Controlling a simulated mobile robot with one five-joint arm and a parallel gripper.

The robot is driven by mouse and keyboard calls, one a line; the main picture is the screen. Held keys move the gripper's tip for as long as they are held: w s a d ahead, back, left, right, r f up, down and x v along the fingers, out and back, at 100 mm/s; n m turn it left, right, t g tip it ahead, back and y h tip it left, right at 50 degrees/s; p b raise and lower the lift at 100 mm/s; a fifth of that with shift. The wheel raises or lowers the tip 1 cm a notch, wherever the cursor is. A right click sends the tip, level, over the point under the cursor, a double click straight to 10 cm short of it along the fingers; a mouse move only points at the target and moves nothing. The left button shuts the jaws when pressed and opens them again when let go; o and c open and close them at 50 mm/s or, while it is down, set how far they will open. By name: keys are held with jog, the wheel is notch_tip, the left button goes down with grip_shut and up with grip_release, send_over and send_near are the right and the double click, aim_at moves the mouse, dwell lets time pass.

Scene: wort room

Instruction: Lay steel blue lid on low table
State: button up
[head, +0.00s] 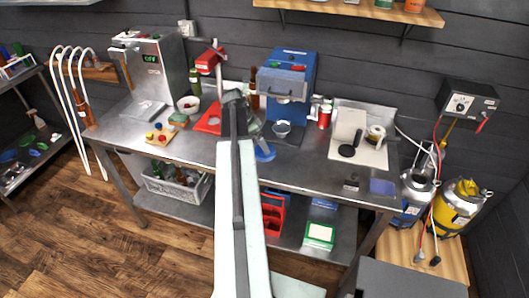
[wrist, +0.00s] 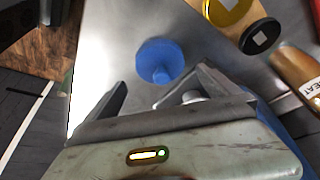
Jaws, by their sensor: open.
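The steel blue lid (wrist: 160,54) is a round disc with a knob on top, lying on the metal bench. In the head view the blue lid (head: 265,152) shows just right of my arm, partly hidden by it. My gripper (wrist: 162,80) is open and empty, its fingertips on either side of the lid's near edge, with the knob between them in the picture. Whether they touch it I cannot tell. In the head view my gripper (head: 241,112) is over the bench. A low wooden table (head: 398,242) stands on the floor at the right, bearing pots.
The steel bench (head: 310,170) carries a red stand (head: 208,90), a blue machine (head: 287,80) and a pale board (head: 370,155). A yellow pot (head: 457,205) stands on the low table's back part.

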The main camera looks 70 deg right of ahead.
aim_at(260, 155)
jog(key=b+x, duration=0.5)
jog(key=x, duration=0.1)
jog(key=shift+w+f, duration=0.15)
jog(key=shift+f, duration=0.1)
jog(key=shift+a+r, duration=0.1)
jog(key=shift+r, duration=0.1)
jog(key=c, duration=1.6)
